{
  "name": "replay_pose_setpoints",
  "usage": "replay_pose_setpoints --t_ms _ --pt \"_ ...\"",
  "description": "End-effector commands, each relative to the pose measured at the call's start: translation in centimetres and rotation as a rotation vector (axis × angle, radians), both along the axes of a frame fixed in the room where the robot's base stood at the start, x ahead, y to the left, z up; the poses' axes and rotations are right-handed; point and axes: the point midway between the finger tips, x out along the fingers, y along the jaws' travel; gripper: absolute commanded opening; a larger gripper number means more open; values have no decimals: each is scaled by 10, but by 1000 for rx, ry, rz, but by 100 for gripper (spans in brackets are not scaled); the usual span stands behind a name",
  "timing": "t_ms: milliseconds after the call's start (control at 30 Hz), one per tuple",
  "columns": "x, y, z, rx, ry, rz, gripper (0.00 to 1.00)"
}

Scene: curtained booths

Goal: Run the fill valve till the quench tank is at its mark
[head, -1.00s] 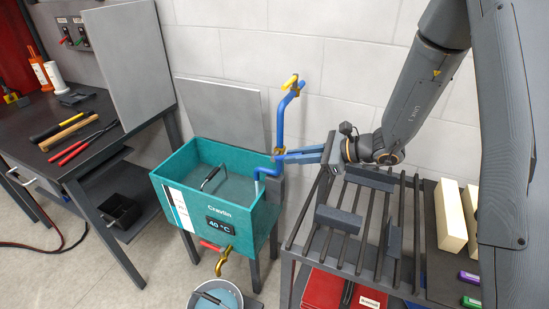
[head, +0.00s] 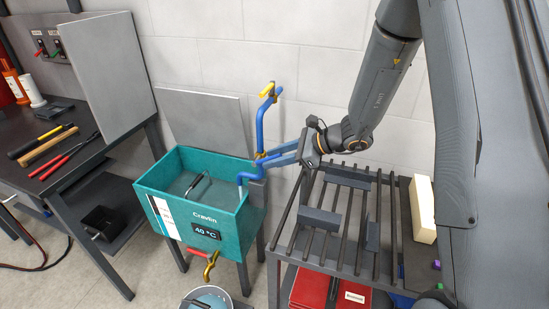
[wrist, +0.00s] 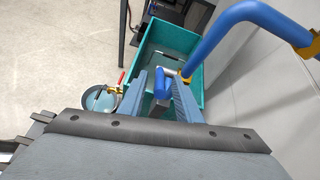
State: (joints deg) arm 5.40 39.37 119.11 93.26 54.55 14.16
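The teal quench tank (head: 170,200), with a white marked strip on its front and a 40 °C display, holds grey-blue water. My gripper (wrist: 162,82) is at the pipe's lower brass fitting. A blue handle-like piece (wrist: 163,88) lies between the parted fingers; whether they grip it is unclear. The water level against the strip cannot be read.
A drain tap with a red lever (head: 198,252) sits on the tank's front above a bucket (head: 208,300). A slatted rack (head: 330,235) stands right of the tank. A black workbench (head: 75,165) with tools is at left.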

Motion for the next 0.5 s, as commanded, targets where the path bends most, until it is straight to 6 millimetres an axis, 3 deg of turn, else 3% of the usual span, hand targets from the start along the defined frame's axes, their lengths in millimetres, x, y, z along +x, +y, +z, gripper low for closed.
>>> replay_pose_setpoints --t_ms 267,500 --pt "-1 -3 2 0 -1 -1 31" --pt "-11 -31 19 0 -3 -4 31"
